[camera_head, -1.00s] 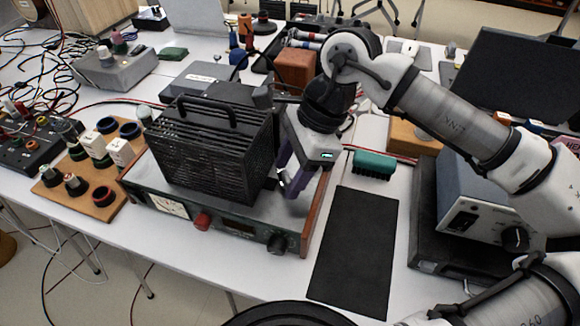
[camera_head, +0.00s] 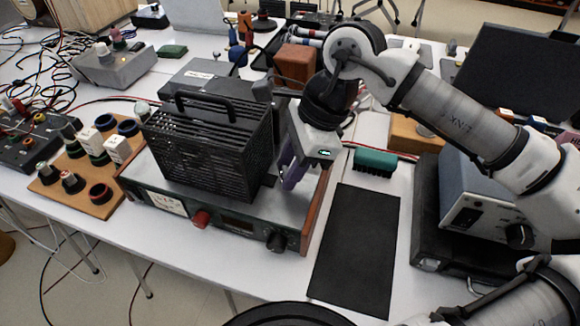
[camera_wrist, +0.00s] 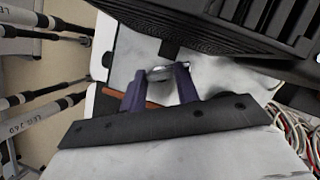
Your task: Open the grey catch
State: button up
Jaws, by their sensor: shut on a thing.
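The black slatted cage (camera_head: 215,150) stands on a bench instrument (camera_head: 235,222) with a dial and knobs on its front. My gripper (camera_head: 289,182), with purple fingers, points down beside the cage's right side, just above the instrument's top. In the wrist view my gripper (camera_wrist: 164,74) is shut on a small grey metal piece, which looks like the grey catch (camera_wrist: 168,71). The black cage (camera_wrist: 235,25) fills the upper right there. The fingers hide the catch in the head view, and I cannot tell its angle.
A teal brush (camera_head: 375,162) and a black mat (camera_head: 357,250) lie right of the instrument. A grey-blue box (camera_head: 470,200) stands further right, under my arm. A wooden board with knobs (camera_head: 82,180) lies to the left. The mat is clear.

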jog(key=m+t+b, duration=0.1)
jog(key=m+b, duration=0.1)
jog(key=b, duration=0.1)
jog(key=shift+f+m, duration=0.2)
jog(key=shift+m, duration=0.2)
jog(key=shift+s+r+m+t+b, duration=0.15)
jog(key=shift+m+t+b, duration=0.45)
jog(key=shift+m+b, duration=0.55)
jog(key=shift+r, duration=0.1)
jog(key=o, duration=1)
jog(key=p+v, duration=0.1)
jog(key=v, duration=1.2)
jog(key=shift+d+r, duration=0.1)
jog(key=shift+r, duration=0.25)
jog(key=shift+s, duration=0.15)
